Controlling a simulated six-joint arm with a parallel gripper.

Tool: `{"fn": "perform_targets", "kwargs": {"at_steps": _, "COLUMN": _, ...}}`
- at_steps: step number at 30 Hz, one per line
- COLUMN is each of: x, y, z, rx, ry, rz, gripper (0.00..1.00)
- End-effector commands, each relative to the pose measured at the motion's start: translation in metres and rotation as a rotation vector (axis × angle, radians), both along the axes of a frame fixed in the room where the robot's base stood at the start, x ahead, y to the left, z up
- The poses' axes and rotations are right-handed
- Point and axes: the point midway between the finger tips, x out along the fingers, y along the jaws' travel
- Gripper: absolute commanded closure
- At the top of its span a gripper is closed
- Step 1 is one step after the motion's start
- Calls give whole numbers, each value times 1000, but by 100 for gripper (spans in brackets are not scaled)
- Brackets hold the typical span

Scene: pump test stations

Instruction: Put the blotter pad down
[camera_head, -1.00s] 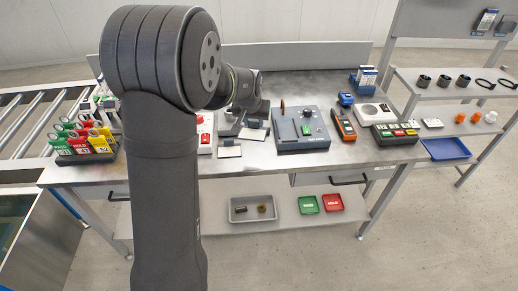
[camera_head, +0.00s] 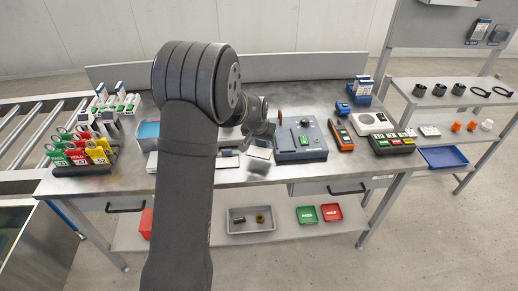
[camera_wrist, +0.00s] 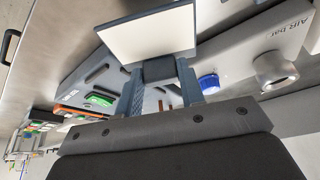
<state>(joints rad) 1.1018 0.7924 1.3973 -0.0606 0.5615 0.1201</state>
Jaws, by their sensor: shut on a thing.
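The blotter pad shows in the wrist view as a white face (camera_wrist: 150,36) with a dark blue edge and a dark grip block behind it. My gripper (camera_wrist: 160,72) is shut on that grip block, between its two blue-grey fingers. In the head view, my gripper (camera_head: 264,131) is over the bench just left of the grey-blue test station, and the white pad (camera_head: 259,152) shows below it. I cannot tell whether the pad touches the bench.
The test station (camera_head: 302,153) stands close on the right, with an orange meter (camera_head: 341,135) beyond it. Another white flat piece (camera_head: 228,161) lies to the left. Tagged holders (camera_head: 84,152) stand at far left. The bench front (camera_head: 320,178) is clear.

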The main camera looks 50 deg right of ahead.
Motion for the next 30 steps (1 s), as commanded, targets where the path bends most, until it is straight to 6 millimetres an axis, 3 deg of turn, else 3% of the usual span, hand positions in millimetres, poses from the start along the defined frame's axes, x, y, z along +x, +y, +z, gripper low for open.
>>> {"fn": "perform_targets", "kwargs": {"at_steps": 7, "x": 11, "y": 0, "z": -14, "rx": 2, "ry": 0, "rz": -1, "gripper": 90}}
{"fn": "perform_targets", "kwargs": {"at_steps": 14, "x": 11, "y": 0, "z": -45, "rx": 1, "ry": 0, "rz": -1, "gripper": 90}}
{"fn": "perform_targets", "kwargs": {"at_steps": 25, "x": 11, "y": 0, "z": -49, "rx": 0, "ry": 0, "rz": -1, "gripper": 90}}
{"fn": "perform_targets", "kwargs": {"at_steps": 26, "x": 11, "y": 0, "z": -49, "rx": 0, "ry": 0, "rz": -1, "gripper": 61}}
{"fn": "perform_targets", "kwargs": {"at_steps": 28, "x": 11, "y": 0, "z": -49, "rx": 0, "ry": 0, "rz": -1, "gripper": 47}}
{"fn": "perform_targets", "kwargs": {"at_steps": 30, "x": 11, "y": 0, "z": -49, "rx": 0, "ry": 0, "rz": -1, "gripper": 43}}
